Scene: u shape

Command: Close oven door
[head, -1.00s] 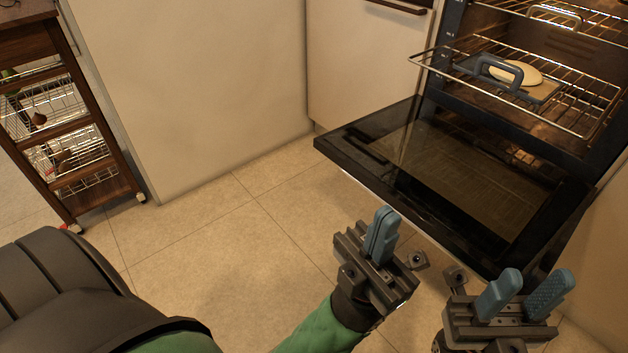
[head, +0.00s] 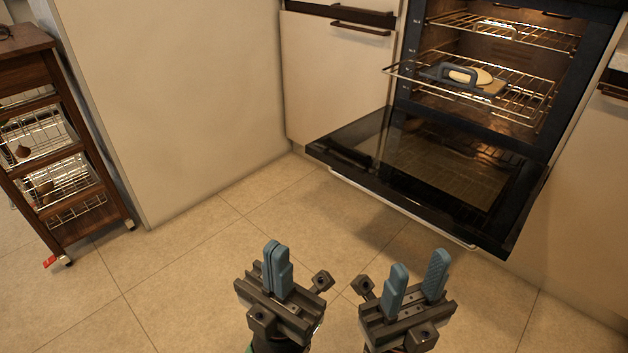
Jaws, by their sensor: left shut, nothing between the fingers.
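The oven door (head: 432,180) is swung down and lies open, roughly level, in front of the oven (head: 553,112). Its dark glass faces up, and a pale handle bar (head: 395,208) runs below its near edge. My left gripper (head: 275,264) is shut and empty, over the floor in front of the door and to its left. My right gripper (head: 415,280) is open and empty, below the door's near edge in the picture. Both are apart from the door.
The middle oven rack (head: 520,103) sticks out of the cavity and bears a board with a handle and a pale round item (head: 470,76). A wooden cart (head: 75,150) stands at the left. White cabinets flank the oven. The tiled floor (head: 190,270) is clear.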

